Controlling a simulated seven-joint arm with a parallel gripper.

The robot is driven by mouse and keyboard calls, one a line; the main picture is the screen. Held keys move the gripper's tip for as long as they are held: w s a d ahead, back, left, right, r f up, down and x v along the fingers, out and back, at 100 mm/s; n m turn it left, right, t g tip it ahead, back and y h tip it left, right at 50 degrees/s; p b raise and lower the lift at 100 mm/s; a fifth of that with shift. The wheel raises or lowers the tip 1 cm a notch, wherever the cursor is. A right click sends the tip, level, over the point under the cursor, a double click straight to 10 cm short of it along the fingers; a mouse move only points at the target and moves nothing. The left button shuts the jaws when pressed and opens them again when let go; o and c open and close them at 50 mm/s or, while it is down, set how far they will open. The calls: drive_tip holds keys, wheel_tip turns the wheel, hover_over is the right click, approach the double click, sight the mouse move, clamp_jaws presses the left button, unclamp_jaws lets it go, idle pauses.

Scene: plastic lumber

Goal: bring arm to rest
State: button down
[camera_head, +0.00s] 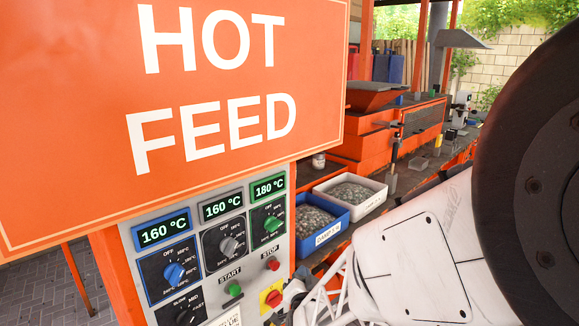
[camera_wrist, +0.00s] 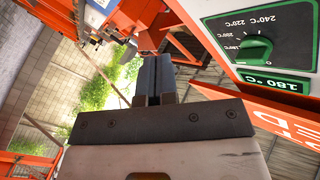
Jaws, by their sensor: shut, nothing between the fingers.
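My white arm (camera_head: 415,270) fills the lower right of the head view, with a large dark joint at the right edge. The gripper itself is not clearly visible there. In the wrist view my gripper (camera_wrist: 153,97) is shut and empty, its two dark fingers together. A control panel (camera_wrist: 300,45) with a green knob (camera_wrist: 255,48) and a 180 °C display (camera_wrist: 273,85) is to the right of the fingers, apart from them.
An orange HOT FEED sign (camera_head: 200,180) stands above the control panel with its displays, knobs and START and STOP buttons. A blue bin (camera_head: 322,236) and a white bin (camera_head: 376,201) of grey flakes sit on the bench behind my arm. Orange machinery (camera_head: 365,150) stands beyond.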

drive_tip(key=s+d+r+n+g+y, duration=0.1)
drive_tip(key=s+d+r+n+g, duration=0.3)
drive_tip(key=s+d+r+g, duration=0.55)
drive_tip(key=s, duration=0.5)
drive_tip(key=s+d+r+n+g+h, duration=0.1)
drive_tip(key=s+d+r+g, duration=0.2)
drive_tip(key=s, duration=0.5)
drive_tip(key=s+d+r+n+g, duration=0.1)
drive_tip(key=s+d+r+g, duration=0.1)
drive_tip(key=s, duration=0.6)
drive_tip(key=shift+s+d+r+g+h, duration=0.2)
drive_tip(key=shift+d+r+g+h, duration=0.2)
drive_tip(key=shift+r+g, duration=0.15)
idle(1.0)
